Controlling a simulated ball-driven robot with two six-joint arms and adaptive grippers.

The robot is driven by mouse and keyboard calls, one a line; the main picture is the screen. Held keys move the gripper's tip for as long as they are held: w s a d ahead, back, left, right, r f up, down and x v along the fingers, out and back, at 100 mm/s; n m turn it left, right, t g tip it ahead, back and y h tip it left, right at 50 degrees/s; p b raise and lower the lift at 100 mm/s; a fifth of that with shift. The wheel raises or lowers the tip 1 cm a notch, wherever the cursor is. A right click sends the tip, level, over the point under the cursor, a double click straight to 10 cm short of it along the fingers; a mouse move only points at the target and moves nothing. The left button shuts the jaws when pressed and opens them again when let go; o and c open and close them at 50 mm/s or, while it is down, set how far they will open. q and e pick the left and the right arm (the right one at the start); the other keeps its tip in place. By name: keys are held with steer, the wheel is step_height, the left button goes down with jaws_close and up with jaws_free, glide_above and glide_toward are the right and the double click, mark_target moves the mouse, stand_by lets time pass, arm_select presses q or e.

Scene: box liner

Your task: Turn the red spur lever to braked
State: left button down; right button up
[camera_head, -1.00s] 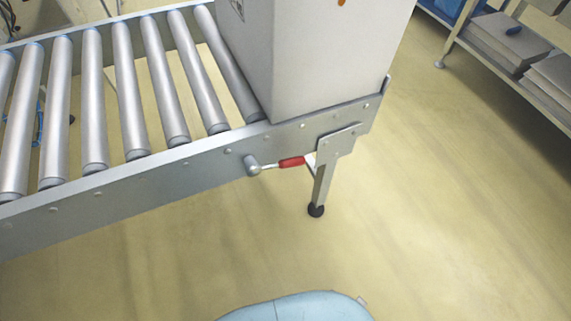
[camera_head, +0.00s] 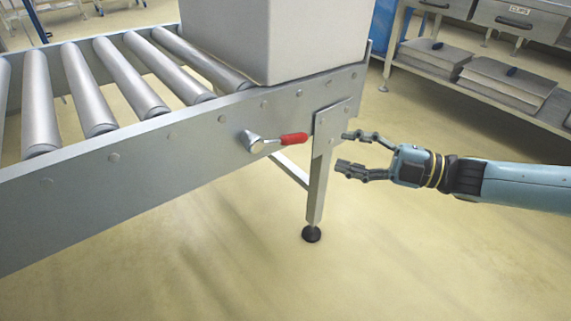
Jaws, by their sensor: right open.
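The red spur lever (camera_head: 292,138) has a red grip on a short metal arm. Its round metal hub (camera_head: 253,142) sits on the side rail of the roller conveyor (camera_head: 140,155). The lever points right, roughly along the rail. My right gripper (camera_head: 345,151) is open and empty. It comes in from the right, its fingertips pointing left, a short way right of the red grip and in front of the conveyor leg's plate. It looks apart from the lever. My left gripper is not in view.
A large pale box (camera_head: 268,40) stands on the rollers at the conveyor's right end. A conveyor leg (camera_head: 318,190) with a black foot stands below the lever's right. A shelf unit (camera_head: 455,85) is at the back right. The floor in front is clear.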

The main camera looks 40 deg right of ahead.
mark_target(300, 140)
steer(key=b+x, duration=0.2)
steer(key=x, duration=0.5)
steer(key=shift+a+f+b, duration=0.1)
steer(key=shift+a+b, duration=0.1)
steer(key=shift+b, duration=0.2)
steer(key=shift+b+x, duration=0.35)
steer(key=shift+x, duration=0.8)
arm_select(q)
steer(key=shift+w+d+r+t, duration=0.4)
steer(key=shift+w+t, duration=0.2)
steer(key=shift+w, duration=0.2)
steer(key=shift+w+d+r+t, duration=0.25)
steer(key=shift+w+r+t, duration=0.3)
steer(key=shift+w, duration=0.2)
arm_select(e)
steer(key=shift+w+a+r, duration=0.2)
steer(key=shift+w+r, duration=0.05)
steer(key=shift+w, duration=0.3)
steer(key=shift+c, duration=0.4)
steer(key=c, duration=0.5)
jaws_close()
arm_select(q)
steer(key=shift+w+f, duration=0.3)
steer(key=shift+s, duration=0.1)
